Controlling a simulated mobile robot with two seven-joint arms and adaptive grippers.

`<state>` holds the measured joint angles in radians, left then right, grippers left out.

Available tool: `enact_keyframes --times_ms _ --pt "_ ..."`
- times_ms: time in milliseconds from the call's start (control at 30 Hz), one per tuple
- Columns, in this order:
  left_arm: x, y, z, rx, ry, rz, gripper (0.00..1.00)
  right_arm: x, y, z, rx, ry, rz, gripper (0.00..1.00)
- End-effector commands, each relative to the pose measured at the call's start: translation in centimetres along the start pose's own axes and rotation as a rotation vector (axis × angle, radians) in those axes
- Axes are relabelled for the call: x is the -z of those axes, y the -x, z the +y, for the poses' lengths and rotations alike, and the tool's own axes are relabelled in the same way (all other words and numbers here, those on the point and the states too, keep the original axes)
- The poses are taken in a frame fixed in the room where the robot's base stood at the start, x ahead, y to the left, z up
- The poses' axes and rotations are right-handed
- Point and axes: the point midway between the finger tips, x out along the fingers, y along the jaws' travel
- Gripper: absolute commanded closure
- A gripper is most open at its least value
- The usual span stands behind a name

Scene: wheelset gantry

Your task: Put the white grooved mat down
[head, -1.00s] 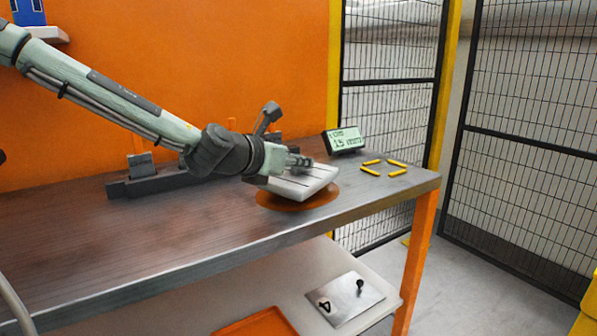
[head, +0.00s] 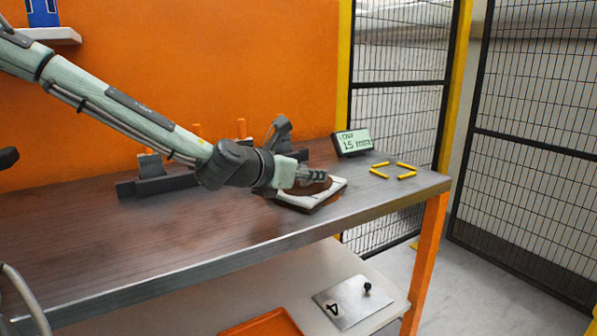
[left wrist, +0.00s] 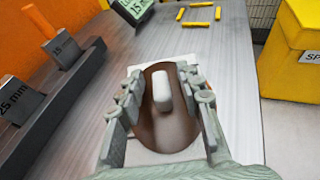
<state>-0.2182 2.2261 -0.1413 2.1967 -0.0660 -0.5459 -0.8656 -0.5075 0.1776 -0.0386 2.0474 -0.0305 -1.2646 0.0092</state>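The white grooved mat (head: 290,201) lies low at the right part of the workbench. A brown round disc (head: 318,187) shows in its middle, with white around it. In the left wrist view the white mat (left wrist: 150,157) shows past the disc (left wrist: 165,130), and a small white raised block (left wrist: 162,90) stands up from the disc's middle. My left gripper (head: 318,177) is just over the mat. In the left wrist view its fingers (left wrist: 163,82) are apart on either side of the block, with gaps showing.
A dark rack (head: 160,185) with upright blocks stands along the back of the bench (head: 190,235). A display (head: 352,142) and several yellow sticks (head: 380,164) lie to the right. The front left bench top is clear. A yellow box (left wrist: 292,50) shows in the left wrist view.

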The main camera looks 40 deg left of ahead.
Motion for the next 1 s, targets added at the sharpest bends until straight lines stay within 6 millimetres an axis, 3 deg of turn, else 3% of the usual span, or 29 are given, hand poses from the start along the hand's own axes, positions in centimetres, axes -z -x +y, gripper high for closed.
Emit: enact_keyframes --times_ms 167,700,1000 --pt "-0.3 1.8 0.0 0.000 -0.001 -0.004 0.65 0.2 -0.2 0.0 0.001 -0.001 0.004 0.60" --pt "-0.2 10.5 0.0 -0.001 -0.002 -0.004 0.65 -0.3 -1.1 -0.2 0.006 0.002 -0.008 0.60" --pt "-0.1 12.0 0.0 0.000 0.000 -0.001 0.65 -0.6 -1.0 -0.3 0.007 0.002 -0.010 0.60"
